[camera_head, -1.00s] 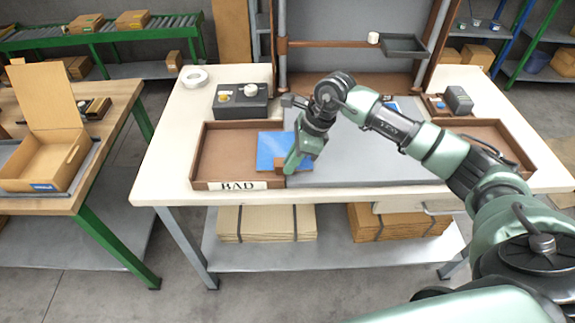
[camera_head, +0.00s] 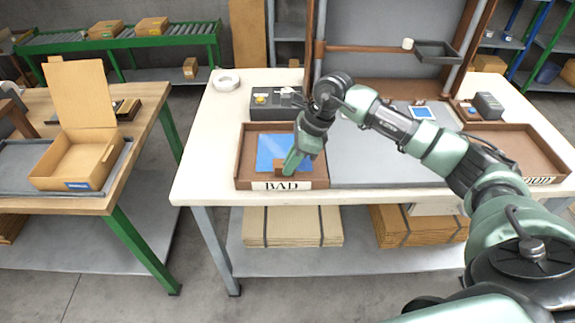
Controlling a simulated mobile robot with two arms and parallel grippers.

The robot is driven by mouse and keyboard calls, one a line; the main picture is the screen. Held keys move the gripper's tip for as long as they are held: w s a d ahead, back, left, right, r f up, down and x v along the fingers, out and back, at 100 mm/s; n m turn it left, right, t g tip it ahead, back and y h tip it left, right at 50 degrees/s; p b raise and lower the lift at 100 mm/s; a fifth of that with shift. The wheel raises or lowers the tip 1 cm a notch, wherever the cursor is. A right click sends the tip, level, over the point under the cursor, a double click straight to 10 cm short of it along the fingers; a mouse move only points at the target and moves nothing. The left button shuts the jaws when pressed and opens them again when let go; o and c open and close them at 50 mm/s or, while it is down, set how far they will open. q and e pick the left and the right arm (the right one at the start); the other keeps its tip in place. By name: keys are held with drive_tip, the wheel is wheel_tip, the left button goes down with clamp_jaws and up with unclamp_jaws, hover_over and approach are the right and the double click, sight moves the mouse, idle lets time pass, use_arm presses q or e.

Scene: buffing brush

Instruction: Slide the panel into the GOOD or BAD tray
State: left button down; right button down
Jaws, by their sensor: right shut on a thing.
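The blue panel (camera_head: 266,147) lies flat inside the brown BAD tray (camera_head: 245,158) at the table's left. The tray's front wall carries a white BAD label (camera_head: 266,186). My right gripper (camera_head: 288,166) is over the panel's front right part, shut on a small brown block (camera_head: 280,168). The block is at the panel's surface; exact contact cannot be made out. My left gripper is out of view.
A grey mat (camera_head: 375,160) lies between the trays. A small blue-and-white card (camera_head: 422,113) is at its back. A dark control box (camera_head: 265,105) and a white tape roll (camera_head: 226,80) stand behind the BAD tray. A side table holds an open carton (camera_head: 80,155).

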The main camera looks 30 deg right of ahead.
drive_tip(key=shift+w+a, duration=0.2)
drive_tip(key=shift+a, duration=0.15)
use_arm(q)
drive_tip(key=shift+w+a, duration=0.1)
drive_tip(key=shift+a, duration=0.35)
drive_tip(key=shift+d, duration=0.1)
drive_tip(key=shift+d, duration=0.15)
use_arm(e)
drive_tip(key=c, duration=1.4)
unclamp_jaws()
